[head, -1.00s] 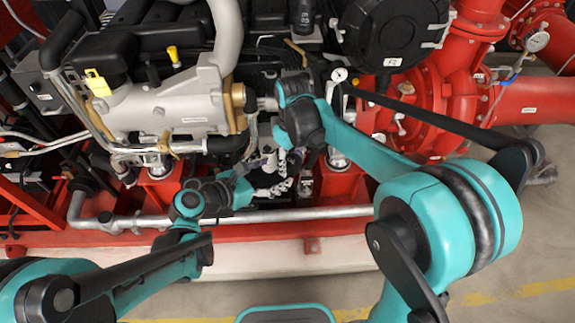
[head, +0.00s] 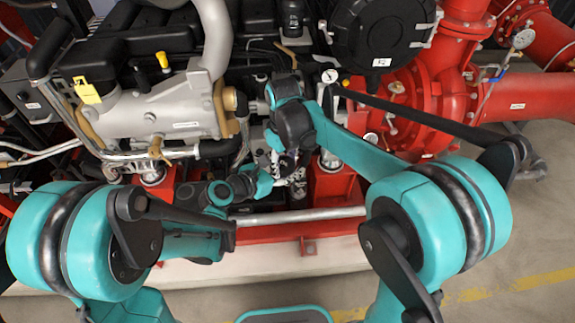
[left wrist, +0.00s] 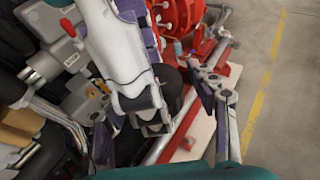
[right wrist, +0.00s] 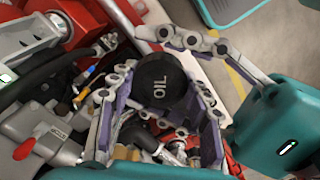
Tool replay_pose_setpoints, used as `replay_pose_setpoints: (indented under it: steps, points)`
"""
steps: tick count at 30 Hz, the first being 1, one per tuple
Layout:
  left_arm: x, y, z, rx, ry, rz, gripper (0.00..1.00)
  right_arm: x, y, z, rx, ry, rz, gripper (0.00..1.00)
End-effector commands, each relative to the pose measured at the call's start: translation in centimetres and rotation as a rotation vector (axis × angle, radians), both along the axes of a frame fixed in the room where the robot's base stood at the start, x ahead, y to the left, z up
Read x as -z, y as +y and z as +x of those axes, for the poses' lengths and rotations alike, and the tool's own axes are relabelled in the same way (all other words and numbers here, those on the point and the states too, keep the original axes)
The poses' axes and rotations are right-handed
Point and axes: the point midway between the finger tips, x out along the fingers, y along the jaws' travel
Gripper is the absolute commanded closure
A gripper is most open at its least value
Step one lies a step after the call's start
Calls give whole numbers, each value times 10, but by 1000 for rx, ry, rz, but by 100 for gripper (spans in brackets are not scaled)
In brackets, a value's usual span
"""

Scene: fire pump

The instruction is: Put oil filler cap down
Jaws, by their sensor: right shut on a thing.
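The oil filler cap (right wrist: 158,82) is a black round cap marked OIL, held between the fingers of my right gripper (right wrist: 157,88) in the right wrist view. The cap also shows dark in the left wrist view (left wrist: 172,88), beside the right gripper's fingers. My left gripper (left wrist: 160,88) has its fingers spread wide, with the cap between or just beyond them; contact cannot be told. In the head view both grippers (head: 285,160) meet low in front of the engine, and the cap is largely hidden there.
The grey and black engine (head: 150,105) with yellow caps stands behind my arms. A red pump (head: 425,100) is at the right. A red frame rail (head: 270,230) with a silver pipe runs along the front. Open floor (head: 500,260) lies at right front.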

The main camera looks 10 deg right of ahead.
Motion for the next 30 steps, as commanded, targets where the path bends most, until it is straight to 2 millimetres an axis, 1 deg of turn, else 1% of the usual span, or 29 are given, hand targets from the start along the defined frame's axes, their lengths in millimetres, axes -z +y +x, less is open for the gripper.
replay_pose_setpoints:
  steps: [1,3,6,7,9,17,20,23,26,30]
  points:
    - [0,0,0,2,1,0,64,0,0,0,0,0,1,100]
    - [0,-1,-1,3,1,-1,81,0,1,0,-1,-1,2,100]
    - [0,-2,-2,6,2,-1,81,0,2,1,-2,-2,4,100]
    - [0,-2,-2,6,3,-1,81,0,2,1,-2,-2,5,44]
    - [0,-2,-2,6,3,-1,81,0,2,1,-2,-3,4,28]
    - [0,-1,-1,3,2,0,81,0,1,0,-1,-2,3,28]
    - [0,-1,-1,3,1,-1,81,-3,1,0,-1,-1,2,28]
    - [0,0,-1,2,1,0,81,-14,1,1,-1,-1,2,28]
    - [0,0,0,2,1,0,81,-33,1,0,-1,-1,2,28]
    - [0,0,0,2,1,0,81,-65,1,0,-1,-1,2,28]
